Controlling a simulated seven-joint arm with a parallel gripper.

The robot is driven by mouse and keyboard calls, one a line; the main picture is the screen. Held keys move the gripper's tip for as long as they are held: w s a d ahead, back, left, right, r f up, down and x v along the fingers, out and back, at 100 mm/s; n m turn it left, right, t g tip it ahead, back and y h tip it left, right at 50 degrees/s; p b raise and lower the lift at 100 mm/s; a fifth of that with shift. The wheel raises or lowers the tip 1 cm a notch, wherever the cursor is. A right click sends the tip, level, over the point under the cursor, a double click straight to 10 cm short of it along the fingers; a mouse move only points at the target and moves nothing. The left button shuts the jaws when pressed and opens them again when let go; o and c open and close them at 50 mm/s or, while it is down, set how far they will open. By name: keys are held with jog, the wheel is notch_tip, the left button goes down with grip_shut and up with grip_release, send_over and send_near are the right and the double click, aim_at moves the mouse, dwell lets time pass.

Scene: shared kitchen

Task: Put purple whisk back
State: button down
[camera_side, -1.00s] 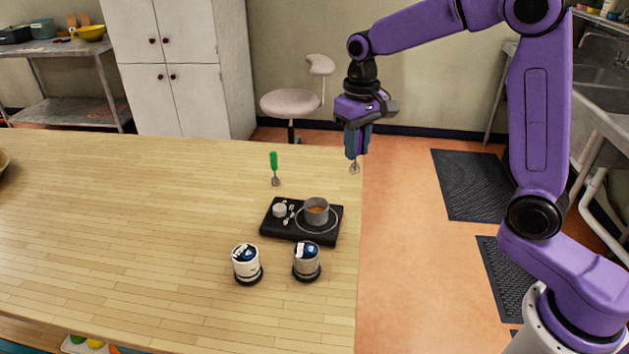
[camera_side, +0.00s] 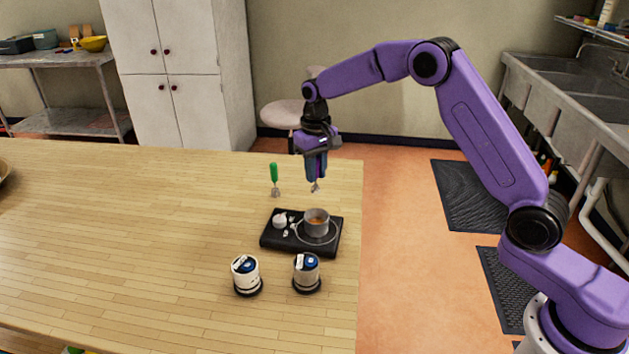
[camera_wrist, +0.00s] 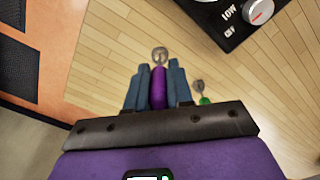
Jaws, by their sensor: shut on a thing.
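My gripper (camera_side: 315,172) is shut on the purple whisk's handle. In the wrist view the purple whisk (camera_wrist: 158,88) sits between the two blue-grey fingers (camera_wrist: 158,75), its wire head pointing away from the palm. In the side view its wire head (camera_side: 315,187) hangs below the fingers, beyond the black burner. The handle is mostly hidden by the fingers there.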

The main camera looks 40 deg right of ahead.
aim_at(315, 187)
jog(key=shift+w+f, duration=0.25)
jog(key=shift+f, duration=1.55)
jog(key=shift+f, duration=0.1)
jog(key=c, duration=1)
grip_release()
